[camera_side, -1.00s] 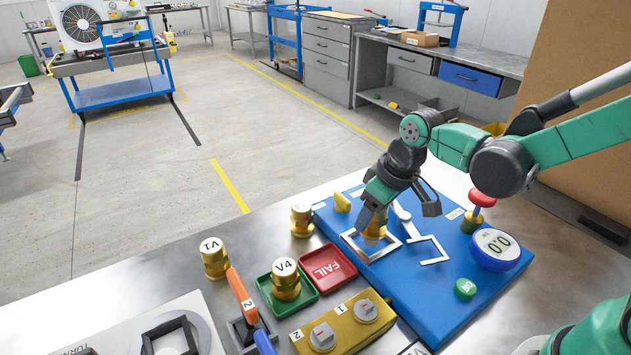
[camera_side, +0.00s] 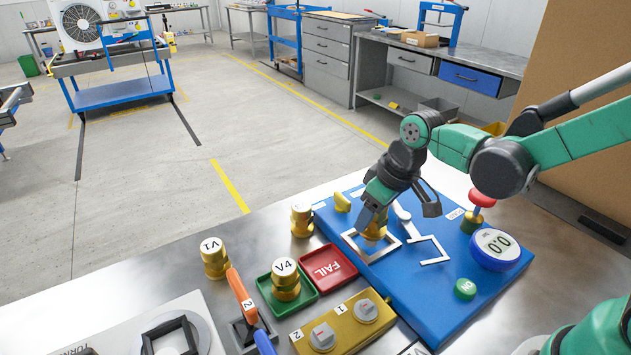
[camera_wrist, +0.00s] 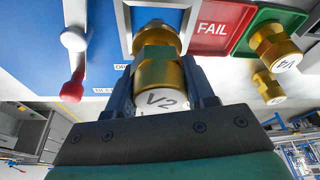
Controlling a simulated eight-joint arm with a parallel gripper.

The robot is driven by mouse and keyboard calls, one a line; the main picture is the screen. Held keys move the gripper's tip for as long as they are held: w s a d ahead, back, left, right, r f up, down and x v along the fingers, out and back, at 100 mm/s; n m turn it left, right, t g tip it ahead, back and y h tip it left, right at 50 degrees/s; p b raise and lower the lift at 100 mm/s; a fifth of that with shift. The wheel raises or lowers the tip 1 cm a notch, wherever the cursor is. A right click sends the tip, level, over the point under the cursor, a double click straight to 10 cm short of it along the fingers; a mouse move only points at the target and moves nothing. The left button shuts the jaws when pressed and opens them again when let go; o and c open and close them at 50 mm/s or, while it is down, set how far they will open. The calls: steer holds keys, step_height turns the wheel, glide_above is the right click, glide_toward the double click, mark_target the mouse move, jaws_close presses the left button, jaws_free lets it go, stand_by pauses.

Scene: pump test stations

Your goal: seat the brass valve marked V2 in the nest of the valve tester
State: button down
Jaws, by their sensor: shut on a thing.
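My gripper (camera_side: 374,220) is shut on the brass valve marked V2, whose white cap (camera_wrist: 162,99) faces the camera in the wrist view. In the side view the brass valve (camera_side: 376,232) shows below the jaws, partly hidden by them. It is at the square silver frame (camera_side: 350,236) of the nest on the blue valve tester (camera_side: 425,295). The wrist view shows the valve's brass and green-tinted body between the jaws, with a piece of the silver frame (camera_wrist: 127,20) beside it. I cannot tell whether the valve's foot rests fully inside the nest.
Valve V4 (camera_side: 285,283) stands in a green tray beside a red FAIL tray (camera_side: 327,270). Valve V1 (camera_side: 214,260) and another brass valve (camera_side: 302,222) stand on the bench. A white lever (camera_side: 401,212), a 0.0 display (camera_side: 495,245) and a green ON button (camera_side: 465,288) are on the tester.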

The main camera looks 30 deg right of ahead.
steer(key=shift+f, duration=0.2)
steer(key=shift+f, duration=0.35)
steer(key=shift+f, duration=0.55)
stand_by(1.1)
jaws_free()
stand_by(0.4)
steer(key=shift+r, duration=4)
